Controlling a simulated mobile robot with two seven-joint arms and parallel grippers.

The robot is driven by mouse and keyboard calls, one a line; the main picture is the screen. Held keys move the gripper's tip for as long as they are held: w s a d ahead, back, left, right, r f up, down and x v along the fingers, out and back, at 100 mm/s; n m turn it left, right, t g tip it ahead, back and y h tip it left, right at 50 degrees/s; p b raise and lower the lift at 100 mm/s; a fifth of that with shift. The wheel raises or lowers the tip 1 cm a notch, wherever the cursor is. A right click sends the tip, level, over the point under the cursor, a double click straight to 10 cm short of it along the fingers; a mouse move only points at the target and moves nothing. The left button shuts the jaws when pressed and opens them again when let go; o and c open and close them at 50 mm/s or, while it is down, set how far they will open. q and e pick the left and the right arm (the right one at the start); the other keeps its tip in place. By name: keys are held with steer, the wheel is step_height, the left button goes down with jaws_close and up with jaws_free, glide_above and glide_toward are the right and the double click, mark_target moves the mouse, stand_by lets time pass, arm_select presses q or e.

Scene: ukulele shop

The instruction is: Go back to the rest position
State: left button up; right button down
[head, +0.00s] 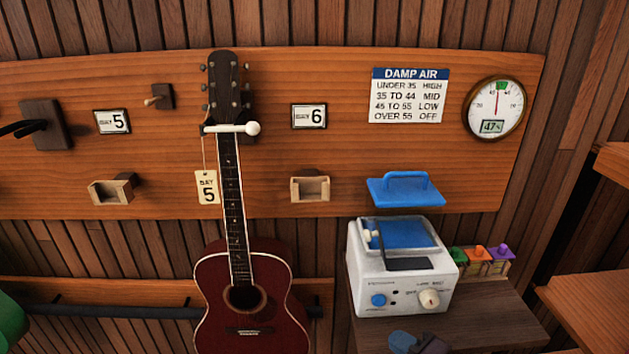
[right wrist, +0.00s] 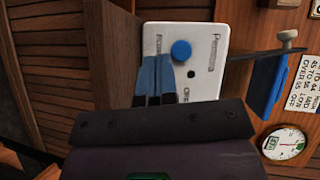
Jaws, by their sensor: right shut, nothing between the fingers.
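My right gripper (head: 418,344) is at the bottom edge of the head view, in front of and below the white humidifier (head: 403,280). In the right wrist view its blue fingers (right wrist: 154,75) are together, with nothing between them. They overlap the humidifier's white front (right wrist: 205,45) in that picture, left of and below its blue button (right wrist: 181,50); contact cannot be told. The blue button also shows in the head view (head: 378,300), beside a cream dial (head: 429,299). My left gripper is not in view.
A dark red ukulele (head: 215,305) hangs on the wall board with a BAY 5 tag (head: 207,188). A blue lid (head: 405,190) is above the humidifier. Small coloured containers (head: 478,260) stand right of it. A wooden shelf (head: 590,300) juts in at right. A dark rail (head: 120,311) runs low at left.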

steer(key=s+d+f+n+h, duration=0.5)
steer(key=s+f, duration=0.1)
steer(key=s, duration=0.2)
steer(key=s+d+f+n+h, duration=0.4)
steer(key=s+d+f+n, duration=0.1)
steer(key=s, duration=0.3)
steer(key=shift+d+f+h, duration=0.35)
steer(key=shift+h, duration=0.05)
